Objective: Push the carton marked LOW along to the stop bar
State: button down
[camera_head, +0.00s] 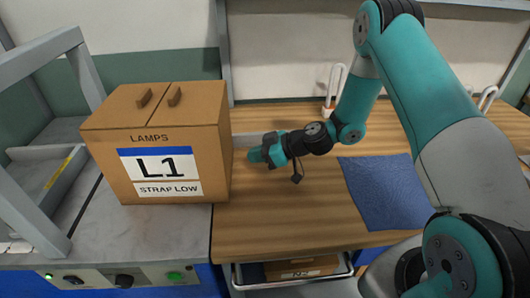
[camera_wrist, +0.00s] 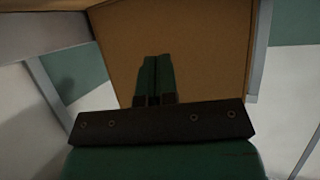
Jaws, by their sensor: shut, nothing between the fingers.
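The brown carton (camera_head: 115,172) carries a label reading LAMPS, L1 and STRAP LOW. It stands upright at the left, mostly on the grey machine bed, its right side by the wooden bench edge. My gripper (camera_head: 252,155) is just right of the carton, low above the bench and pointing left at its side. A small gap seems to show between fingertips and carton. In the wrist view the gripper (camera_wrist: 156,72) has its two green fingers together and empty, before the carton's brown side (camera_wrist: 205,55). I cannot make out the stop bar for certain.
A grey frame (camera_head: 88,75) rises at the left of the carton over the bed (camera_head: 165,220). A blue cloth (camera_head: 385,192) lies on the wooden bench (camera_head: 285,215). The bench between gripper and cloth is clear.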

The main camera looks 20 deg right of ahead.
jog(key=shift+w+a, duration=0.25)
jog(key=shift+a, duration=0.6)
jog(key=shift+w+a, duration=0.1)
jog(key=shift+a, duration=0.3)
jog(key=shift+w+a+b, duration=0.6)
jog(key=shift+w+a, duration=0.6)
jog(key=shift+a, duration=2.05)
jog(key=shift+w+a+b, duration=0.55)
jog(key=shift+w+a, duration=0.6)
jog(key=shift+a, duration=2.05)
jog(key=shift+w+a+b, duration=0.6)
jog(key=shift+w+a, duration=0.6)
jog(key=shift+a, duration=2.05)
jog(key=shift+s+d+b, duration=0.25)
jog(key=shift+s+d, duration=0.05)
jog(key=shift+d, duration=0.65)
jog(key=shift+s+d+b, duration=0.25)
jog(key=shift+s+d, duration=0.1)
jog(key=shift+d, duration=0.65)
jog(key=shift+s+d+b, duration=0.25)
jog(key=shift+s+d, duration=0.05)
jog(key=shift+d, duration=0.65)
